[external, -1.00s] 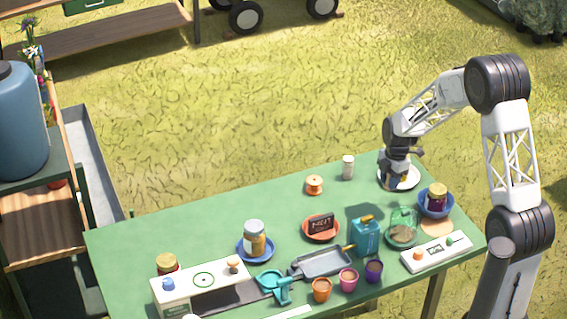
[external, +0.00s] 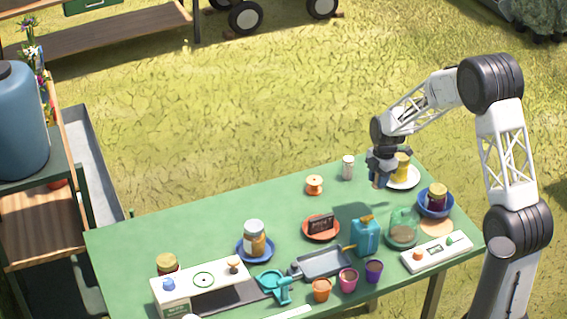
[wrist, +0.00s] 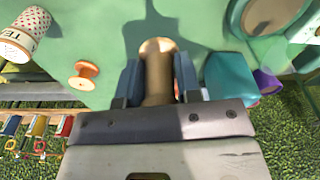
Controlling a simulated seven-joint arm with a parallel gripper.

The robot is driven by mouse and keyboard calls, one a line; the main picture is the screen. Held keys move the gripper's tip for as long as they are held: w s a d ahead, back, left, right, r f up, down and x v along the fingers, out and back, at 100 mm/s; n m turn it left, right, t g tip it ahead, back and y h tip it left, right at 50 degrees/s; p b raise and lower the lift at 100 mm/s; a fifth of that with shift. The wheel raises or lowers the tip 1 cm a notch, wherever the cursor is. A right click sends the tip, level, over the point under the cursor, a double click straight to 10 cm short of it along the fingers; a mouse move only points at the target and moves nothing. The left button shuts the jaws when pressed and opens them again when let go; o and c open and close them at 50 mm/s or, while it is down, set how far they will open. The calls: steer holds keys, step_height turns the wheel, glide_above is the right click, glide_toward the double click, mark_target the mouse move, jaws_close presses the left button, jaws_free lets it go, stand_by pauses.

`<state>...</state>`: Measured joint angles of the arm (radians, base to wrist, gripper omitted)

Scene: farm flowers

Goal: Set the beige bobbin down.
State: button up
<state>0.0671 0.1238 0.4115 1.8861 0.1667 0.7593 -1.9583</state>
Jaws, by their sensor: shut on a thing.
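The beige bobbin (wrist: 157,78) is a tan spool with a flared end, upright between the two blue-grey fingers in the wrist view. My gripper (wrist: 158,82) is shut on it.
A white plate (external: 410,181) with a yellow item (external: 402,167) stands right of my gripper. A pale jar (external: 348,167) and an orange bobbin (external: 314,184) stand to the left. A blue-green can (external: 365,237) and glass jar (external: 402,226) are nearer. Clear table lies between.

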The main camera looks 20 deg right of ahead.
steer(key=w+a, duration=0.3)
steer(key=a, duration=0.4)
steer(key=w+a, duration=0.3)
steer(key=a, duration=0.5)
glide_above(198, 254)
steer(key=shift+d+r, duration=0.1)
steer(key=shift+r, duration=0.1)
steer(key=shift+f, duration=3.15)
steer(key=shift+f, duration=0.1)
steer(key=shift+f, duration=1.75)
steer(key=shift+f, duration=0.15)
